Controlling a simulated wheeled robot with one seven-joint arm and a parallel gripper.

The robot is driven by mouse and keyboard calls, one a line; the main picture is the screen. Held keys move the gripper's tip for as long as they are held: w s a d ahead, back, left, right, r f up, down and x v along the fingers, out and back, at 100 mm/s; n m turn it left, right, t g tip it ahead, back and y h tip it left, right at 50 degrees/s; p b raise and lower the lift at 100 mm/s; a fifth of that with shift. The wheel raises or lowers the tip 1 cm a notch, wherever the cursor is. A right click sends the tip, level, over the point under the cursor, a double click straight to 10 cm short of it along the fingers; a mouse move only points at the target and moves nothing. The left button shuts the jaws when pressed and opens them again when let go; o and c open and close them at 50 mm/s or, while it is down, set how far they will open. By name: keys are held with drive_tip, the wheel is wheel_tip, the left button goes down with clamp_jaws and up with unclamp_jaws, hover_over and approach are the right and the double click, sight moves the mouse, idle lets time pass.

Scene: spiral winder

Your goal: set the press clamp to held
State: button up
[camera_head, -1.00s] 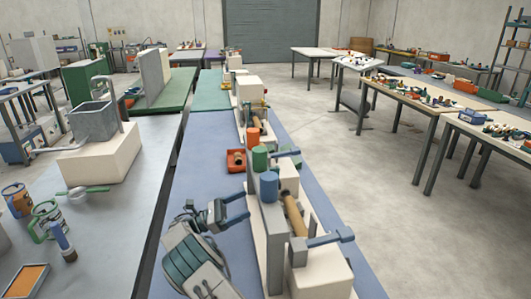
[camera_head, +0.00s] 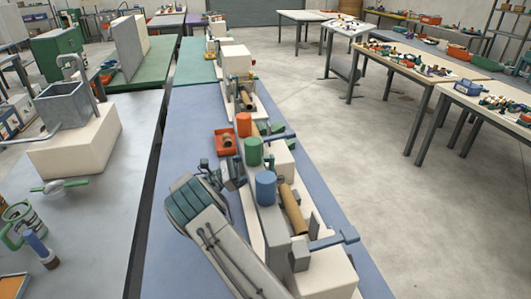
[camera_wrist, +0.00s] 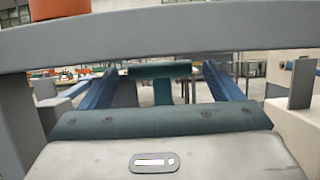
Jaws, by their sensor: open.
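The winder (camera_head: 262,225) is a pale and grey machine on the blue bench, with a brown tube (camera_head: 292,208) and upright blue (camera_head: 265,187), green (camera_head: 253,152) and orange (camera_head: 243,124) cylinders. A blue lever (camera_head: 333,240) sticks out at its near right; another (camera_head: 277,137) lies farther back. I cannot tell which part is the press clamp or its setting. My gripper (camera_head: 233,172) is left of the green cylinder, its fingertips partly hidden in the head view.
A grey curved bar (camera_wrist: 165,25) crosses close above the gripper in the wrist view. A red tray (camera_head: 226,141) sits left of the machine. A grey table (camera_head: 98,205) stands left across a narrow gap. Open floor (camera_head: 375,190) lies right.

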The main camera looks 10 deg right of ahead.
sight(266, 157)
drive_tip(key=shift+p+x, duration=0.45)
drive_tip(key=shift+x, duration=1.85)
drive_tip(key=c, duration=1.4)
drive_tip(key=d+b, duration=0.1)
drive_tip(key=d, duration=0.3)
drive_tip(key=shift+d+f, duration=0.15)
drive_tip(key=shift+f, duration=0.05)
drive_tip(key=o, duration=1.4)
drive_tip(key=shift+f, duration=0.1)
drive_tip(key=shift+a, duration=0.2)
drive_tip(key=b+v, duration=0.4)
drive_tip(key=v, duration=0.9)
drive_tip(key=shift+a, duration=0.45)
